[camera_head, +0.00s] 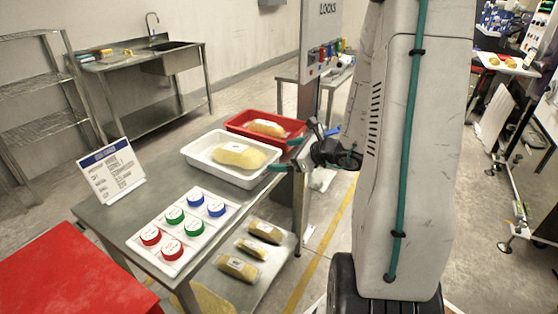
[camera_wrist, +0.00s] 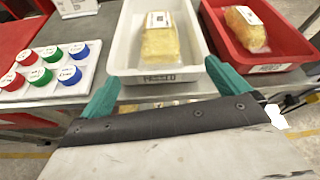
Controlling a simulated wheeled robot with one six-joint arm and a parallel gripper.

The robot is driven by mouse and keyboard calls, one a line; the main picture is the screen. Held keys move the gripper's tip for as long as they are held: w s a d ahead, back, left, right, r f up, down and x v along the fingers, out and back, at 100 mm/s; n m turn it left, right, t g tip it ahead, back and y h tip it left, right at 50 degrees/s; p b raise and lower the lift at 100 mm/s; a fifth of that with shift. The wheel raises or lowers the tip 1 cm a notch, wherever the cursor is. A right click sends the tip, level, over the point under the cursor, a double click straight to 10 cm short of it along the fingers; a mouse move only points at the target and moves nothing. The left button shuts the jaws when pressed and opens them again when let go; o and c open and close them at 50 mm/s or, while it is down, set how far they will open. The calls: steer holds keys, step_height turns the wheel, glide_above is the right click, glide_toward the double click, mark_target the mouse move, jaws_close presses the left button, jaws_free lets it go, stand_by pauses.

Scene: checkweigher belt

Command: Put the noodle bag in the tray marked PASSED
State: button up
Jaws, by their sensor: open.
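A yellow bag with a white label (camera_head: 240,156) lies in the white tray (camera_head: 226,174); the bag (camera_wrist: 160,42) and tray (camera_wrist: 130,72) also show in the wrist view. A similar yellow bag (camera_head: 266,128) lies in the red tray (camera_head: 294,126) behind it; it also shows at upper right in the wrist view (camera_wrist: 246,30).
A white board with red, green and blue caps (camera_head: 190,228) and a sign stand (camera_head: 110,170) are on the steel table. Several packed bags (camera_head: 237,268) lie on the shelf below. A post with a panel (camera_head: 309,80) stands behind the trays. A red surface (camera_head: 75,280) is at lower left.

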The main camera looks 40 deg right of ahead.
steer(key=s+a+r+n+g+y, duration=0.1)
steer(key=a+r+n+g+y, duration=0.2)
steer(key=a, duration=0.4)
steer(key=s+a+r+n+y, duration=0.1)
steer(key=a+r+n+y, duration=0.1)
steer(key=a+r+n, duration=0.3)
steer(key=s+a+r+n+g, duration=0.3)
steer(key=s+a+n+g, duration=0.4)
steer(key=s+a+n, duration=0.4)
steer(key=s+d+r+n+g+h, duration=0.1)
steer(key=s+r+n+h, duration=0.2)
steer(key=s+n+h, duration=0.6)
steer(key=s+n, duration=0.2)
steer(key=shift+s+d+r+n+g, duration=0.2)
steer(key=shift+s+d+n+g, duration=0.05)
steer(key=shift+n+g, duration=0.05)
